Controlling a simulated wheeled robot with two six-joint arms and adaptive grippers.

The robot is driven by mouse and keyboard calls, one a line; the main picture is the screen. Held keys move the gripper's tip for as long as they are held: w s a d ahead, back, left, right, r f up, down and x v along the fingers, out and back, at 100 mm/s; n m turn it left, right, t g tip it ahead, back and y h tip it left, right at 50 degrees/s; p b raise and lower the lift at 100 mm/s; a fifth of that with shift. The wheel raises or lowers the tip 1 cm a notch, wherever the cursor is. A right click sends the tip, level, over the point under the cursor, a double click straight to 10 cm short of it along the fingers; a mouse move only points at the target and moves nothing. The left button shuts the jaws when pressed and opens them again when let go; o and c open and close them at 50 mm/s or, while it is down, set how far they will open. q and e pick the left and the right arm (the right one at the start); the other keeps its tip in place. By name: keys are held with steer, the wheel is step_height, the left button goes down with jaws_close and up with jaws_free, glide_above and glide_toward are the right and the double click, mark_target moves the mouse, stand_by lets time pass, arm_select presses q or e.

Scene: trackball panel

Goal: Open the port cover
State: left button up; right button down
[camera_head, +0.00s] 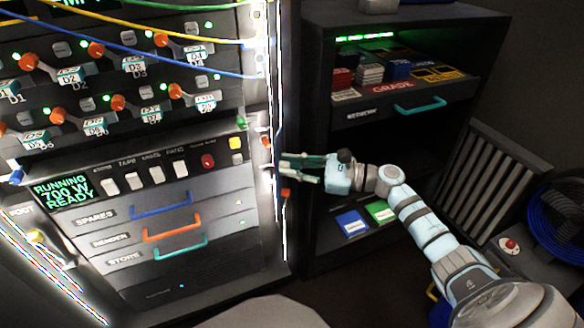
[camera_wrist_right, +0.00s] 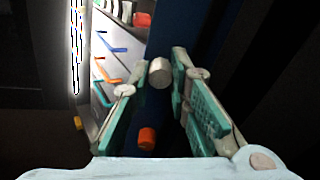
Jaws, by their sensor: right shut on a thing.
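My right gripper (camera_head: 286,168) is at the right side edge of the rack in the head view. In the right wrist view, its green-padded fingers (camera_wrist_right: 152,72) stand apart on either side of a pale round knob (camera_wrist_right: 160,72), and it is shut on this knob. A dark blue surface (camera_wrist_right: 170,25) lies behind the knob; I cannot tell whether it is the port cover. An orange knob (camera_wrist_right: 147,138) shows below, between the fingers, and orange parts show on the rack edge in the head view (camera_head: 285,193). My left gripper is not in view.
The rack front (camera_head: 200,215) has switches, cables and drawers with blue, orange and teal handles. A dark shelf unit (camera_head: 320,110) with a teal-handled drawer stands to the right, behind my right arm. A red button box (camera_head: 510,245) is at far right.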

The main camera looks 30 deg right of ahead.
steer(key=c, duration=1.5)
jaws_free()
steer(key=shift+w+r, duration=0.1)
steer(key=shift+r, duration=0.1)
steer(key=shift+f, duration=0.1)
steer(key=v, duration=1.2)
